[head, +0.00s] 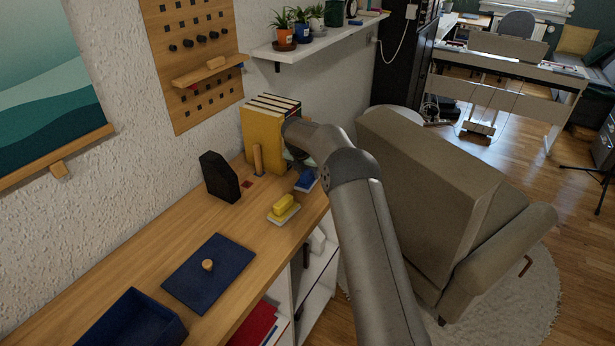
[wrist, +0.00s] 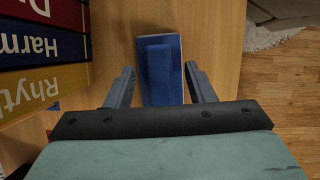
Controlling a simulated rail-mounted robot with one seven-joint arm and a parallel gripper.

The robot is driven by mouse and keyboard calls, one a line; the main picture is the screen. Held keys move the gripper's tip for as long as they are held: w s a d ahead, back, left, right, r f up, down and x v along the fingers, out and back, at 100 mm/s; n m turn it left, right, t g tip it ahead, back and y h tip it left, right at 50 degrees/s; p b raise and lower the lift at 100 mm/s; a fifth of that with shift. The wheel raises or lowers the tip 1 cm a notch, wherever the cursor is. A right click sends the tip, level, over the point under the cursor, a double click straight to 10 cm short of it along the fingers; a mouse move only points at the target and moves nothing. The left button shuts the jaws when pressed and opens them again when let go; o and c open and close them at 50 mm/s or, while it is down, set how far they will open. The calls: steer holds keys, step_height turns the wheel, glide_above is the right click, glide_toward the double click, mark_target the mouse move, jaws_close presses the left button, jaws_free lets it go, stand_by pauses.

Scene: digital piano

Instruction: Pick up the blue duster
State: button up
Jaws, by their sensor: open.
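The blue duster (head: 307,179) lies on the wooden shelf top near its front edge, beside the books. It has a blue handle block on a flat pad with a pale edge. In the wrist view the blue duster (wrist: 161,72) shows between the two fingers of my gripper (wrist: 160,80). The fingers are open, one on each side of it, with a gap on both sides. I cannot tell how far above the duster the fingertips are. In the head view my arm hides most of the gripper.
Books (head: 263,138) stand upright behind the duster, close to my gripper's left in the wrist view. A yellow duster (head: 284,208), black bookend-like block (head: 220,177) and blue lid (head: 210,273) share the shelf top. An armchair (head: 440,190) stands right of it.

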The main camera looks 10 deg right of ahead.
steer(key=shift+w+f, duration=0.1)
steer(key=shift+f, duration=0.15)
jaws_close()
steer(key=shift+r, duration=0.15)
